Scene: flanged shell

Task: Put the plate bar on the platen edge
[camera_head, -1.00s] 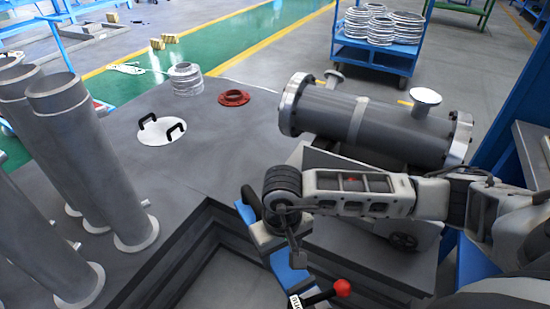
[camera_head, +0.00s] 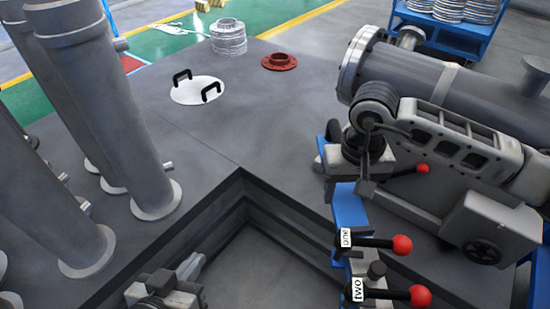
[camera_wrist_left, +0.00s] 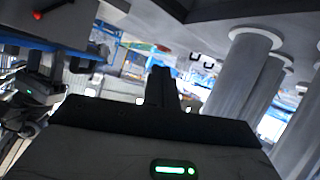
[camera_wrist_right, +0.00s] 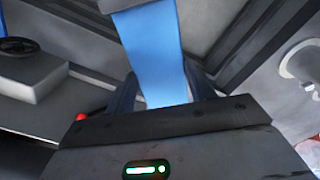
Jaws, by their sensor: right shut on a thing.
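A blue bar, which I take to be the plate bar (camera_head: 350,210), lies along the right edge of the square opening in the grey platen (camera_head: 215,135). I cannot tell whether it rests on that edge or hangs just above it. My right gripper (camera_head: 356,165) is over the bar; its fingertips are hidden there. In the right wrist view the fingers of my right gripper (camera_wrist_right: 162,92) close on both sides of the blue strip. My left gripper (camera_head: 180,280) is at the bottom, over the opening. In the left wrist view its fingers (camera_wrist_left: 165,88) look together and empty.
Red-knobbed levers labelled one (camera_head: 375,243) and two (camera_head: 390,293) stand beside the bar. A large flanged shell (camera_head: 440,80) is at the right. Tall grey pipes (camera_head: 110,120) stand at the left.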

